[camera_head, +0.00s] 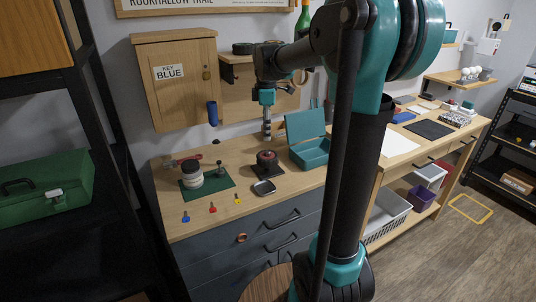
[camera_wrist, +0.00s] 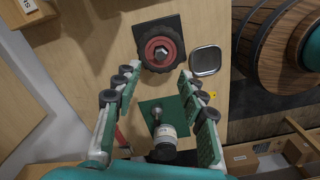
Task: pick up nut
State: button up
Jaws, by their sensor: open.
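A black wheel with a red rim (camera_wrist: 174,60) lies flat on a dark square base. A small grey piece at its hub looks like the nut (camera_wrist: 161,52), though it is too small to make out clearly. The wheel also shows on the workbench in the head view (camera_head: 267,167). My gripper (camera_wrist: 157,75) is open and empty, its two green-padded fingers spread either side of the view, tips near the wheel's lower edge. In the head view my gripper (camera_head: 267,130) hangs above and behind the wheel. A small metal tray (camera_wrist: 205,61) beside the wheel looks empty.
Blue, red and yellow keys lie along the bench's front. An open teal box (camera_head: 314,153) stands right of the wheel. A wooden cabinet (camera_head: 178,90) hangs behind.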

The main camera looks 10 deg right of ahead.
aim_at(267, 153)
jog(key=shift+f, duration=3.75)
jog(key=c, duration=0.9)
